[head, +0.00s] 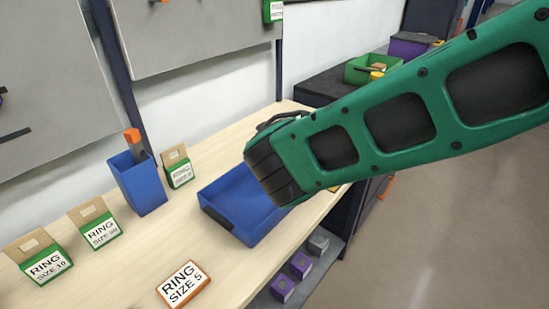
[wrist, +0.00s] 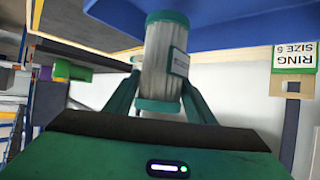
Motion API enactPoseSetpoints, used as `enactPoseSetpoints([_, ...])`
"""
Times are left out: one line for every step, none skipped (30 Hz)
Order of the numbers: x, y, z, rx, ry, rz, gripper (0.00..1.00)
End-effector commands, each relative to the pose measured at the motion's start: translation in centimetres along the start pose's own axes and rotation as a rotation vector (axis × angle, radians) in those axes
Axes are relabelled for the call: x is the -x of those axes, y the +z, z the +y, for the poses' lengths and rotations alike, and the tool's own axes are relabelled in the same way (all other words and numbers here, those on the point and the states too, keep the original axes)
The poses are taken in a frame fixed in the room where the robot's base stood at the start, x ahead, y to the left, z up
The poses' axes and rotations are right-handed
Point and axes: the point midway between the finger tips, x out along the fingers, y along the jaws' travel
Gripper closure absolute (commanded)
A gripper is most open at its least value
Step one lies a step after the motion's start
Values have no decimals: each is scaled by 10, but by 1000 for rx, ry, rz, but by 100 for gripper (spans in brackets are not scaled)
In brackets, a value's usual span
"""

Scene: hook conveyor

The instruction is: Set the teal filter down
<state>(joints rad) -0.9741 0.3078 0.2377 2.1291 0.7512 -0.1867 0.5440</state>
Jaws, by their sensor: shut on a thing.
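The teal filter (wrist: 165,62) has a grey ribbed body, teal ends and a small label. In the wrist view it stands between the two teal fingers of my gripper (wrist: 160,98), which are shut on it. A blue surface (wrist: 245,35) is just past its far end; I cannot tell whether they touch. The wrist picture is upside down, as a label's text shows. In the head view my green arm reaches over the right side of the blue tray (head: 218,214) on the table. My gripper and the filter are hidden there behind the arm.
A blue upright bin (head: 140,188) and green-and-tan ring packs (head: 100,232) stand along the wall side of the table. An orange-edged ring card (head: 184,285) lies in front. Purple boxes (head: 283,287) sit on a lower shelf. Bare table (head: 150,245) lies left of the tray.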

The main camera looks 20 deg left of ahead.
Motion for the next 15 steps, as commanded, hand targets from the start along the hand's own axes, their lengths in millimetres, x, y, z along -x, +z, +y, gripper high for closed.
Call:
enactPoseSetpoints([-2, 3, 0, 1, 0, -1, 83])
enactPoseSetpoints([-3, 6, 0, 2, 0, -1, 83])
enactPoseSetpoints([-5, 10, 0, 3, 0, -2, 83])
enactPoseSetpoints([-7, 14, 0, 3, 0, -2, 83])
enactPoseSetpoints([-9, 17, 0, 3, 0, -2, 83])
enactPoseSetpoints([-12, 23, -1, 4, 1, -2, 83])
enactPoseSetpoints([-14, 26, 0, 4, 1, -2, 83])
enactPoseSetpoints([-16, 30, 0, 4, 1, -2, 83])
enactPoseSetpoints([-18, 32, 0, 2, 1, -1, 83])
enactPoseSetpoints([-18, 34, 0, 2, 1, 0, 83])
enactPoseSetpoints([-19, 34, 0, 1, 1, 0, 83])
enactPoseSetpoints([-19, 34, 0, 1, 0, 1, 83])
enactPoseSetpoints([-19, 34, 0, 1, 0, 1, 83])
enactPoseSetpoints([-19, 34, 0, 0, 0, 1, 83])
enactPoseSetpoints([-19, 34, 0, 0, 0, 1, 83])
